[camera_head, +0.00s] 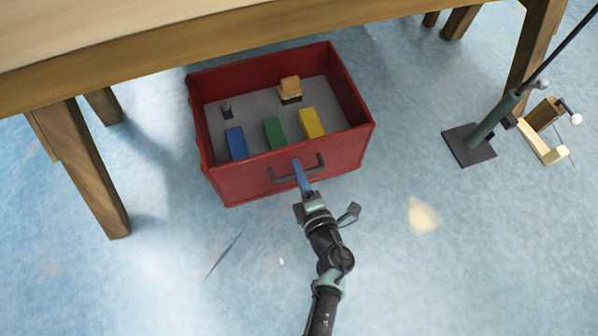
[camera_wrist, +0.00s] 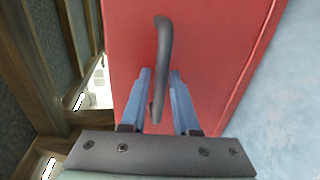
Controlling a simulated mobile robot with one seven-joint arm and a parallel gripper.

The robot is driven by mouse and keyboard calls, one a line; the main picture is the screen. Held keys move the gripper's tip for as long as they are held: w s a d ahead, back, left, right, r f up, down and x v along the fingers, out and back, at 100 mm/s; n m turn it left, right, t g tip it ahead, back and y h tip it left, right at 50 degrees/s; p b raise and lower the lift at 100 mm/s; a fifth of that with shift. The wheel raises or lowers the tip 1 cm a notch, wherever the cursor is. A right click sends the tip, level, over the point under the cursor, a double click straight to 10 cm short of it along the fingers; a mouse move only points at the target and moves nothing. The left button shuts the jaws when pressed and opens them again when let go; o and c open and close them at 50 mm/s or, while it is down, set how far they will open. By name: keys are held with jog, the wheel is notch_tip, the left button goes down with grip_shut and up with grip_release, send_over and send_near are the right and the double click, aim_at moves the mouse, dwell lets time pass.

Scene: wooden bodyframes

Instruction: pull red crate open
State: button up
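In the wrist view the handle (camera_wrist: 162,50) runs upright in front of the red crate wall (camera_wrist: 215,50). My gripper (camera_head: 300,172) is at the handle in the head view.
The crate holds a blue block (camera_head: 236,143), a green block (camera_head: 274,133), a yellow block (camera_head: 312,123), a wooden piece (camera_head: 290,88) and a small dark piece (camera_head: 226,110). The wooden table (camera_head: 200,55) stands behind. A dark stand (camera_head: 470,145) is at right. Floor in front is clear.

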grip_shut()
dwell(1.3)
